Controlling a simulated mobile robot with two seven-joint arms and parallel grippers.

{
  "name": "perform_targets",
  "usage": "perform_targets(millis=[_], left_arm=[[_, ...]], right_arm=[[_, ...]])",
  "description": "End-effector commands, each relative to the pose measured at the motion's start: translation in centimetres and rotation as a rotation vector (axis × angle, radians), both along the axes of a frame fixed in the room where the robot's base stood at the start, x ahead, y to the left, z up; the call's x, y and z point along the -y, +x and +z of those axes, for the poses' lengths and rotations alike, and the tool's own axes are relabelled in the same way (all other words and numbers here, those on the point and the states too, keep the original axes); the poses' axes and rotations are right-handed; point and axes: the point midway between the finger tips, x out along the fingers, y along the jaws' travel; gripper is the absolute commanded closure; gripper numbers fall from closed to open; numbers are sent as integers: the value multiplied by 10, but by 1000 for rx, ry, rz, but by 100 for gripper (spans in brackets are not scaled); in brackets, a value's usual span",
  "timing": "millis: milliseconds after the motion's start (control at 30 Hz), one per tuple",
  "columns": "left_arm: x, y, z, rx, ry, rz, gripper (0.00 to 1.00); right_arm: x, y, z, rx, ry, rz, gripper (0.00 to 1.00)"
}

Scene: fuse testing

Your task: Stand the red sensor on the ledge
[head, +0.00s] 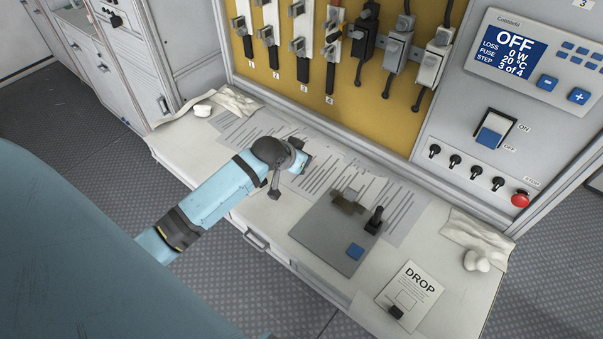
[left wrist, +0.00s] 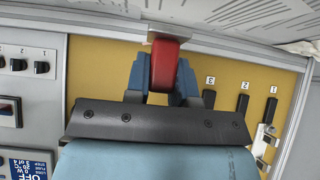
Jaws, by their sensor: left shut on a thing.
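The red sensor (left wrist: 164,68) sits between the blue fingers of my left gripper (left wrist: 162,80) in the left wrist view, and the gripper is shut on it. A pale ledge strip (left wrist: 235,47) runs along the edge of the yellow panel, close to the sensor's far end. I cannot tell whether the sensor touches it. In the head view my left gripper (head: 303,162) is over the bench, in front of the panel's lower edge, with its fingers and the sensor mostly hidden by the wrist. My right gripper is not in view.
The yellow panel (head: 300,75) carries numbered fuse holders and hanging switches. A grey plate (head: 325,235) with a black lever and blue button lies on the bench. A DROP card (head: 420,285), printed sheets (head: 385,200) and crumpled cloths (head: 235,101) lie around.

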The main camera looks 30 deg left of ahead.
Motion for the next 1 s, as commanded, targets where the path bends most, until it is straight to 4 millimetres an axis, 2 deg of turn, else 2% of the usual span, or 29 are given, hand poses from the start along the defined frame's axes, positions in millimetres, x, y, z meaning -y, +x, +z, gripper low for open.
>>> perform_targets(millis=[33,100,200,433,633,1000], left_arm=[[1,-1,-15,-5,-1,0,100],[0,0,-30,-3,-1,0,100],[1,0,-45,-1,-1,-1,100],[1,0,-62,0,-1,-1,100],[0,0,-89,-1,0,0,100],[0,0,-95,1,0,-1,100]], right_arm=[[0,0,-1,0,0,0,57],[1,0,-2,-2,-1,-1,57],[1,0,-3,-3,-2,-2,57],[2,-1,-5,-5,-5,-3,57],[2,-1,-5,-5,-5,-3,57],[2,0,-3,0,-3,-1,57]])
